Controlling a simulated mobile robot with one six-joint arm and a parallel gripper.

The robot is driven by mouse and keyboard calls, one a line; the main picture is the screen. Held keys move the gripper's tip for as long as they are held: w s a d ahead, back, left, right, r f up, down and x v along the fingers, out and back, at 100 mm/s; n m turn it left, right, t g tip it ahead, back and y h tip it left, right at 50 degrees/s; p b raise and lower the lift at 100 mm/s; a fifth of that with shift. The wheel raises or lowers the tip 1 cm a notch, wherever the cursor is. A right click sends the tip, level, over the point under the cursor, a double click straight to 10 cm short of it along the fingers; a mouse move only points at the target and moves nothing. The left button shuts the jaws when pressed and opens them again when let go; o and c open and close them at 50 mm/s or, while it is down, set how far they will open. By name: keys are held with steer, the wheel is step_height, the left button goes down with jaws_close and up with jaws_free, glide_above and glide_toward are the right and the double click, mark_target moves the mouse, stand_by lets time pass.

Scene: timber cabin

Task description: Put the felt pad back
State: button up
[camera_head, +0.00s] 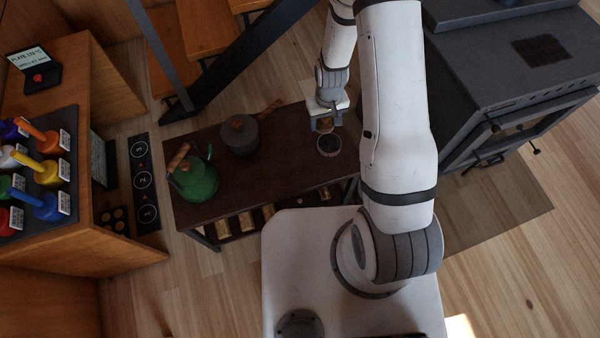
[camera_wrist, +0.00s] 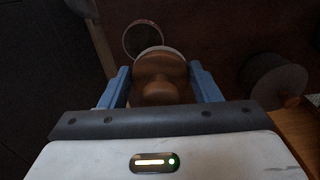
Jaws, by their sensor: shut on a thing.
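My gripper (camera_head: 325,122) is above the right end of the dark low table (camera_head: 290,140). In the wrist view, its blue fingers (camera_wrist: 162,88) are shut on a rounded brown wooden knob (camera_wrist: 160,80). A pale rim shows at the knob's far edge; this looks like the felt pad (camera_wrist: 160,49), with most of it hidden under the knob. A small round dish with a light rim (camera_head: 328,145) stands on the table close by the gripper. The dish also shows just beyond the knob in the wrist view (camera_wrist: 143,38). I cannot tell whether pad and dish touch.
A green kettle (camera_head: 195,181) and a grey lidded pot (camera_head: 239,135) stand left on the table. A dark stove (camera_head: 500,75) is to the right. At far left is a wooden desk (camera_head: 85,235) with coloured knobs. A dark beam slants behind the table.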

mark_target(301, 167)
steer(key=s+a+f+n+b, duration=0.5)
steer(key=a+f+b, duration=0.25)
steer(key=b, duration=0.75)
step_height(301, 167, down, 10)
steer(key=shift+w+r+b, duration=0.1)
steer(key=shift+w+b, duration=0.05)
steer(key=shift+b, duration=1)
steer(key=o, duration=0.9)
